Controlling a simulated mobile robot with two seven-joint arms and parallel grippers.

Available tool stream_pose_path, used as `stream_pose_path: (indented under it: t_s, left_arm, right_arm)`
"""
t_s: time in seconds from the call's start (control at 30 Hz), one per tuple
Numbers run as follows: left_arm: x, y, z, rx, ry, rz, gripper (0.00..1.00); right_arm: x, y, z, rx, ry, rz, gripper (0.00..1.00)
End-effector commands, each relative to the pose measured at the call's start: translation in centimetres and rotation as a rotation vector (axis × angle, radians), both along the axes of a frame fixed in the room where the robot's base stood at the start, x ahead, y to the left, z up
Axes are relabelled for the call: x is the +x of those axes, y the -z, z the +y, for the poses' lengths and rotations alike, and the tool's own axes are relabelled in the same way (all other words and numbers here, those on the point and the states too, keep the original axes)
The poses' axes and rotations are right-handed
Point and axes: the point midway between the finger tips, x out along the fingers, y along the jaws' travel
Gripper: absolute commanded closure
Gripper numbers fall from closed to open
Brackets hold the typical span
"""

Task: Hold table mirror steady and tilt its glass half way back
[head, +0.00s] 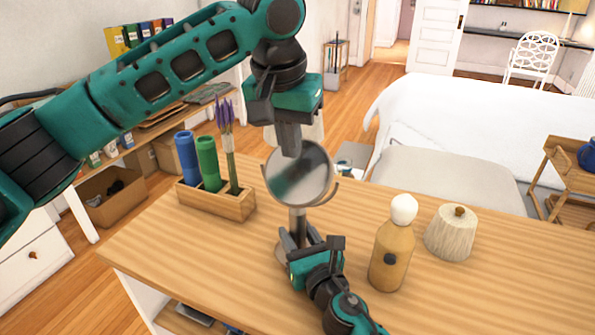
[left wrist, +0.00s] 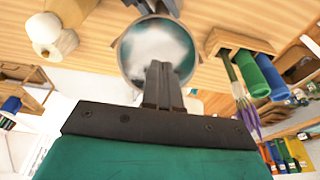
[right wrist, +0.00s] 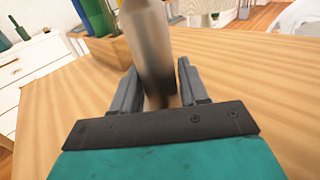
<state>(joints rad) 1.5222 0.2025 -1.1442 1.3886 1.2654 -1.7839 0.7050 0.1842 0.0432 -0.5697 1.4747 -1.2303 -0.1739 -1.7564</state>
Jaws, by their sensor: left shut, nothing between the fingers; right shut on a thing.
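The table mirror (head: 299,178) stands on the wooden table top, its round glass facing up toward the head camera and tilted back in a fork-like holder. Its glass also shows in the left wrist view (left wrist: 152,45). My left gripper (head: 290,152) is shut and empty, pointing down with its fingertips at the top edge of the glass; whether they touch it I cannot tell. It shows closed in the left wrist view (left wrist: 159,70). My right gripper (head: 292,240) is low at the table, shut on the mirror's stem (right wrist: 149,50), one finger on each side. The mirror's foot is mostly hidden.
A wooden holder (head: 228,206) with blue and green cylinders and purple flowers stands left of the mirror. A wooden bottle with a white round top (head: 392,250) and a ribbed lidded jar (head: 451,234) stand to the right. The table's front left (head: 170,255) is clear.

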Motion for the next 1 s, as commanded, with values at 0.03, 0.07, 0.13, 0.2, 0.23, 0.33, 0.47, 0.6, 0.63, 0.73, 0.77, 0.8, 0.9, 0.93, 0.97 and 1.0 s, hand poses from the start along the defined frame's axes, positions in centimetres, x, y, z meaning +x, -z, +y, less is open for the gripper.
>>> stream_pose_path:
  t_s: [0.03,0.07,0.13,0.2,0.23,0.33,0.47,0.6,0.63,0.73,0.77,0.8,0.9,0.93,0.97,1.0]
  left_arm:
    - [0.0,-0.5,0.0,-0.001,0.000,-0.001,1.00]
    - [0.0,-0.7,0.0,-0.001,0.000,-0.001,1.00]
    - [0.0,-1.3,0.0,-0.002,0.000,-0.001,1.00]
    - [0.0,-1.9,0.0,-0.001,0.001,-0.001,1.00]
    - [0.0,-2.1,0.0,-0.001,0.001,-0.001,1.00]
    - [0.0,-2.9,-0.1,-0.002,0.002,-0.001,1.00]
    - [0.0,-4.0,0.0,0.000,0.001,-0.001,1.00]
    - [0.0,-5.1,-0.1,-0.002,0.000,-0.001,1.00]
    - [0.0,-5.3,-0.1,-0.001,0.000,-0.001,1.00]
    - [0.0,-6.1,-0.1,-0.001,0.001,-0.002,1.00]
    - [0.0,-6.4,-0.1,-0.001,0.001,-0.002,1.00]
    - [0.0,-6.7,-0.1,-0.001,0.002,-0.002,1.00]
    - [0.0,-7.5,0.0,0.000,0.001,-0.001,1.00]
    - [0.0,-7.7,0.0,0.000,0.001,-0.001,1.00]
    - [0.0,-7.9,-0.1,-0.001,0.001,-0.002,1.00]
    - [0.0,-8.1,-0.1,-0.001,0.001,-0.002,1.00]
  right_arm:
    - [-0.1,0.2,0.1,0.002,-0.002,0.005,1.00]
    - [-0.1,0.2,0.1,0.002,-0.002,0.005,1.00]
    - [-0.1,0.2,0.1,0.002,-0.002,0.005,1.00]
    - [-0.1,0.2,0.1,0.002,-0.002,0.005,1.00]
    - [-0.1,0.2,0.1,0.002,-0.002,0.005,1.00]
    - [-0.1,0.2,0.1,0.002,-0.001,0.005,1.00]
    - [-0.1,0.2,0.1,0.002,-0.001,0.005,1.00]
    - [-0.1,0.2,0.1,0.002,-0.001,0.005,1.00]
    - [-0.1,0.2,0.1,0.002,-0.001,0.005,1.00]
    - [-0.1,0.2,0.0,0.002,-0.001,0.005,1.00]
    - [-0.1,0.2,0.0,0.002,-0.001,0.005,1.00]
    - [-0.1,0.2,0.0,0.002,-0.001,0.005,1.00]
    - [-0.1,0.2,0.0,0.002,-0.001,0.005,1.00]
    - [-0.1,0.2,0.0,0.002,-0.001,0.005,1.00]
    - [-0.1,0.2,0.0,0.002,-0.001,0.005,1.00]
    - [-0.1,0.2,0.0,0.002,-0.001,0.005,1.00]
